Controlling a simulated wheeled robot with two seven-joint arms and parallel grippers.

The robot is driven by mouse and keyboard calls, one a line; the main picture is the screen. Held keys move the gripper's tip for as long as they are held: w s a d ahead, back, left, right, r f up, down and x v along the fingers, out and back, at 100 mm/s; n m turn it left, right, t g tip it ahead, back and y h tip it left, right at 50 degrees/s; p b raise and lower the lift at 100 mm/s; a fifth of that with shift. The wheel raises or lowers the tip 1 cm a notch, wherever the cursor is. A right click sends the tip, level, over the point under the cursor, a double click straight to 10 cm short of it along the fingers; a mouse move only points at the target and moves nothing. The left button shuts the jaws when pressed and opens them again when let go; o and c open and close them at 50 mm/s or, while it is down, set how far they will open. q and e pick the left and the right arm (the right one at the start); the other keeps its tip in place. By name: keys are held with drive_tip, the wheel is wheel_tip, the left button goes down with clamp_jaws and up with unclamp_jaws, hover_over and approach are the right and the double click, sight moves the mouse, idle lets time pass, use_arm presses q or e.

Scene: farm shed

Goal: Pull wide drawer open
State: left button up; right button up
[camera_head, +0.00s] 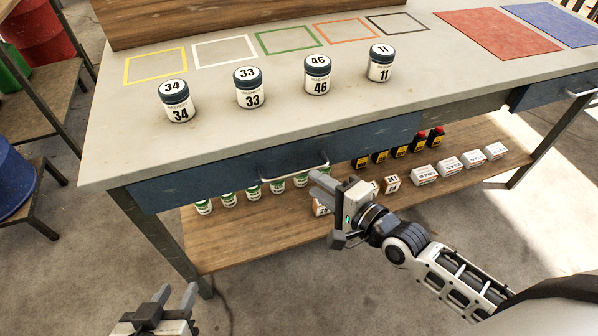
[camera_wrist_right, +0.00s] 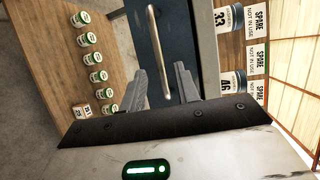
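The wide drawer (camera_head: 240,165) has a blue front under the bench top and looks shut. Its metal bar handle (camera_head: 295,167) is at the middle of the front. My right gripper (camera_head: 322,183) is just in front of the handle's right end. In the right wrist view its two fingers (camera_wrist_right: 163,85) are apart, and the handle (camera_wrist_right: 157,55) runs lengthwise toward the gap between them. I cannot tell whether they touch it. My left gripper (camera_head: 168,300) is low at the front left, away from the bench, with fingers apart and nothing between them.
The bench top (camera_head: 130,130) carries several numbered jars (camera_head: 249,87) and coloured outlines. A lower shelf (camera_head: 230,240) holds green-labelled cans (camera_head: 228,198), small boxes and dark bottles (camera_head: 400,150). A second blue drawer (camera_head: 555,90) is at the right. The floor in front is clear.

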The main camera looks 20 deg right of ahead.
sight(299, 172)
drive_tip(key=x, duration=0.6)
drive_tip(key=shift+w+a+f, duration=0.1)
drive_tip(key=shift+w+a, duration=0.05)
drive_tip(key=shift+w, duration=0.1)
clamp_jaws()
